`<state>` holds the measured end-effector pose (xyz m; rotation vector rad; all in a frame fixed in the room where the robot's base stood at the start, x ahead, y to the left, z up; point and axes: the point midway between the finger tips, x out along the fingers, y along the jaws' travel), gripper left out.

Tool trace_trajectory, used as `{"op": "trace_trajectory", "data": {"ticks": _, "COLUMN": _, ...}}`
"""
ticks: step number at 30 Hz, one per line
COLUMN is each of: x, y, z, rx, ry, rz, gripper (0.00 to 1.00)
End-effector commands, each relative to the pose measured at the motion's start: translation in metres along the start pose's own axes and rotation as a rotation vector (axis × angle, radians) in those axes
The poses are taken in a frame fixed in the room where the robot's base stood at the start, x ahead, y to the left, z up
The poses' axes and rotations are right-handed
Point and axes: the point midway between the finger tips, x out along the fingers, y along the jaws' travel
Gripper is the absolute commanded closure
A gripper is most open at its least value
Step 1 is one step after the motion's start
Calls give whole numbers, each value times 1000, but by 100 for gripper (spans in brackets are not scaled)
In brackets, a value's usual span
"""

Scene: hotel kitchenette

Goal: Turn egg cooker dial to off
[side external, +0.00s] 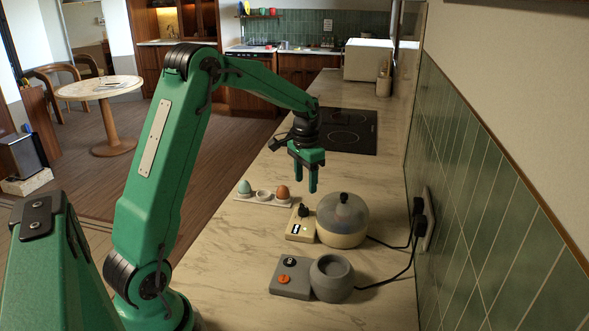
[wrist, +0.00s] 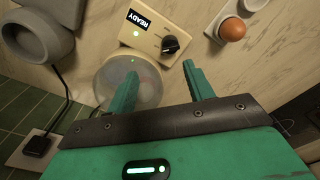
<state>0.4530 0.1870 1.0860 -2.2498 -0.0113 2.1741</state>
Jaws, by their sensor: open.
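The egg cooker (side external: 343,232) stands on the counter, a round cream base under a smoky domed lid. Its cream control box (side external: 298,232) carries the black dial (side external: 303,211). I cannot tell for sure which setting the dial points to. My gripper (side external: 305,184) is open and empty, pointing down above the control box, apart from it. In the wrist view its fingers (wrist: 159,74) overlap part of the clear dome.
A grey appliance (side external: 291,291) with an orange knob and round cup stands nearer the camera. An egg holder (side external: 263,202) with a teal and a brown egg lies left of the cooker. Cords run to the wall outlet (side external: 424,220). A black hob (side external: 347,131) lies behind.

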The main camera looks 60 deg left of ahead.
Motion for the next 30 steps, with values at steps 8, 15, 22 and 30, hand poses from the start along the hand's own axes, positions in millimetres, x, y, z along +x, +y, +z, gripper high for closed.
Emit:
{"op": "trace_trajectory", "data": {"ticks": 8, "x": 27, "y": -20, "z": -8, "rx": 0, "ry": -34, "rz": 14, "gripper": 48}}
{"op": "trace_trajectory", "data": {"ticks": 15, "x": 29, "y": -21, "z": -8, "rx": 1, "ry": -35, "rz": 15, "gripper": 48}}
{"op": "trace_trajectory", "data": {"ticks": 22, "x": 42, "y": -20, "z": -7, "rx": 1, "ry": -37, "rz": 16, "gripper": 48}}
{"op": "trace_trajectory", "data": {"ticks": 30, "x": 73, "y": -20, "z": -6, "rx": 1, "ry": -37, "rz": 16, "gripper": 48}}
